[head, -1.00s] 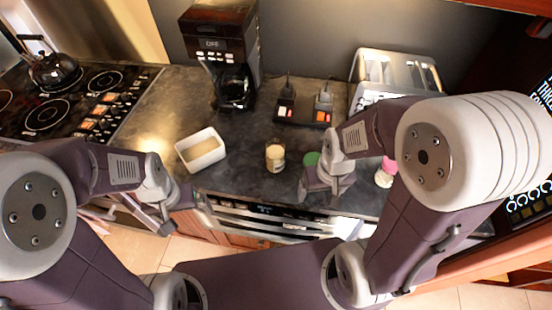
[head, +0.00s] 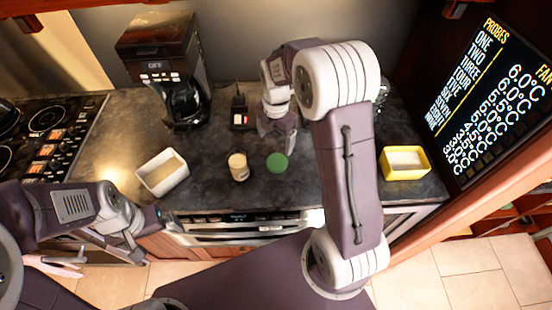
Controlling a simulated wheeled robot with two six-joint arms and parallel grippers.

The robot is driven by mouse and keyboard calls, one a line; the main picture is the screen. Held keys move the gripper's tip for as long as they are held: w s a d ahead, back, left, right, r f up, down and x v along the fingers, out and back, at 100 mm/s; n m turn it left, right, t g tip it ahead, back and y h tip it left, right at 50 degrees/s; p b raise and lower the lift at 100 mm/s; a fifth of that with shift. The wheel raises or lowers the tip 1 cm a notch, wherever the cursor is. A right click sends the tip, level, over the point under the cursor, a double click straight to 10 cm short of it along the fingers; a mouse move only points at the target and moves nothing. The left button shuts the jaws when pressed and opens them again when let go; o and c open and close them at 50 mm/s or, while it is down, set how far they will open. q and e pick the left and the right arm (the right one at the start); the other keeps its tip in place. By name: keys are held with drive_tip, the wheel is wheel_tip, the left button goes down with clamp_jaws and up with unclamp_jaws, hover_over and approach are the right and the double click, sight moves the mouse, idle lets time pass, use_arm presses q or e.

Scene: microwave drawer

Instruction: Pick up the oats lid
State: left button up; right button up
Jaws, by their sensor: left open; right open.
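A round green lid (head: 277,162), which looks like the oats lid, lies flat on the dark counter. A small jar (head: 238,172) with pale contents stands just left of it. My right gripper (head: 280,140) is open and points down just behind the green lid, above the counter. Its fingertips are small and partly hidden by its own body, and I cannot tell whether they touch anything. My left gripper (head: 138,248) is open and empty, low in front of the counter at the left.
A white container (head: 162,173) stands left of the jar, and a yellow container (head: 404,163) stands at the right. A coffee maker (head: 168,70) and a black socket block (head: 240,120) are at the back. A stove (head: 45,135) is at the far left. An oven drawer front (head: 240,228) lies below the counter edge.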

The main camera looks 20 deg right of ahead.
sight(277, 162)
drive_tip(key=shift+g, duration=0.3)
drive_tip(key=f, duration=0.5)
drive_tip(key=shift+s+d+p, duration=0.35)
drive_tip(key=shift+p, duration=0.05)
drive_tip(key=shift+w+f, duration=0.1)
drive_tip(key=shift+f, duration=0.15)
wheel_tip(277, 162, down, 4)
drive_tip(key=shift+a+f+p, duration=0.15)
drive_tip(key=shift+f+p, duration=0.1)
drive_tip(key=shift+p, duration=0.35)
drive_tip(key=shift+f, duration=0.3)
drive_tip(key=c, duration=1.5)
drive_tip(key=r+b, duration=0.1)
drive_tip(key=r, duration=0.3)
drive_tip(key=shift+d+r, duration=0.2)
drive_tip(key=shift+c, duration=0.2)
use_arm(q)
drive_tip(key=shift+s+b, duration=0.1)
drive_tip(key=shift+b, duration=0.8)
use_arm(e)
drive_tip(key=s+d+r, duration=0.6)
drive_tip(key=s, duration=0.3)
drive_tip(key=shift+s+r, duration=0.35)
drive_tip(key=shift+m, duration=0.3)
